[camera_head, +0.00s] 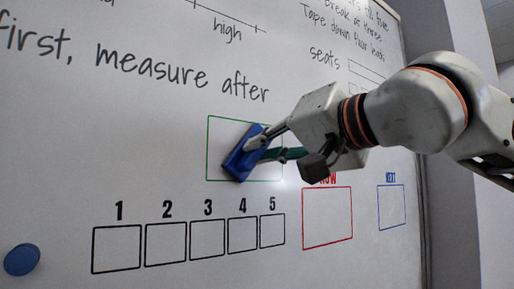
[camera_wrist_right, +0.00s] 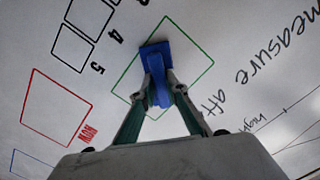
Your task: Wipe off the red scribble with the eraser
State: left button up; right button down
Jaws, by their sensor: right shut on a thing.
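My right gripper (camera_head: 262,146) is shut on a blue eraser (camera_head: 238,160) in front of the whiteboard (camera_head: 120,150). The eraser is tilted and overlaps the lower middle of a green-outlined box (camera_head: 208,140). It looks to be at the board, but I cannot tell for certain that it touches. In the right wrist view the eraser (camera_wrist_right: 155,50) sits between the fingertips (camera_wrist_right: 161,92), inside the green outline (camera_wrist_right: 190,38). I see no red scribble; the eraser and gripper hide part of the box. My left gripper is not in view.
Numbered black boxes (camera_head: 117,249) run below the green box. A red box (camera_head: 327,218) labelled NOW and a blue box (camera_head: 391,207) are to the right. Handwriting (camera_head: 145,65) is above. A blue round disc (camera_head: 22,259) is on the board at lower left.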

jog(key=w+d, duration=0.2)
jog(key=w+d+p, duration=0.1)
jog(key=d, duration=0.1)
jog(key=shift+w+d, duration=0.35)
dwell(0.3)
jog(key=shift+s, duration=0.1)
jog(key=s+a+b, duration=0.2)
jog(key=s+a, duration=0.2)
jog(key=a, duration=0.2)
jog(key=shift+s, duration=0.15)
dwell(0.6)
jog(key=shift+s+d, duration=0.1)
jog(key=shift+d, duration=0.05)
